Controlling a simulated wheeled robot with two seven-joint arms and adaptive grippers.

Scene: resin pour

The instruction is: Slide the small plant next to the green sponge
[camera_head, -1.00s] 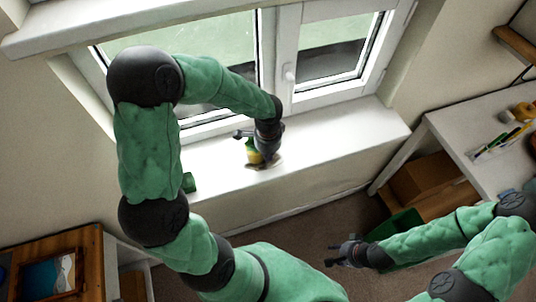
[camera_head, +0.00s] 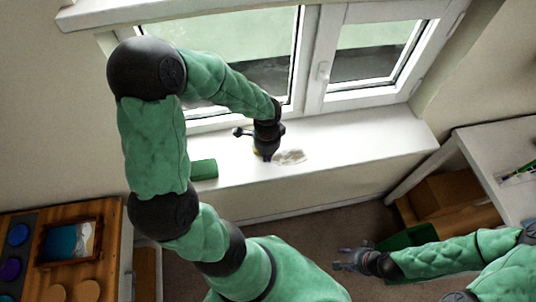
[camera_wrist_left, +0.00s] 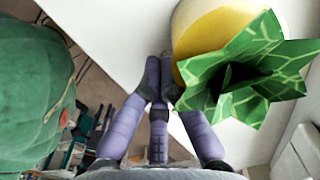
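The small plant has a yellow pot and green patterned leaves. In the head view only a sliver of the yellow pot (camera_head: 256,152) shows behind my left gripper (camera_head: 267,156); in the left wrist view its leaves (camera_wrist_left: 245,75) and pot (camera_wrist_left: 207,28) fill the upper right. My left gripper's purple fingers (camera_wrist_left: 160,85) are drawn together close beside the pot; whether they touch is unclear. The green sponge (camera_head: 204,170) lies on the white windowsill, left of the plant with a gap between. My right gripper (camera_head: 340,258) is low at right, open and empty, away from the sill.
A whitish patch (camera_head: 290,157) lies on the windowsill (camera_head: 355,145) just right of my left gripper. The sill's right part is clear. The closed window (camera_head: 370,65) stands behind. A wooden table (camera_head: 22,222) is at lower left, and a white desk (camera_head: 480,160) at right.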

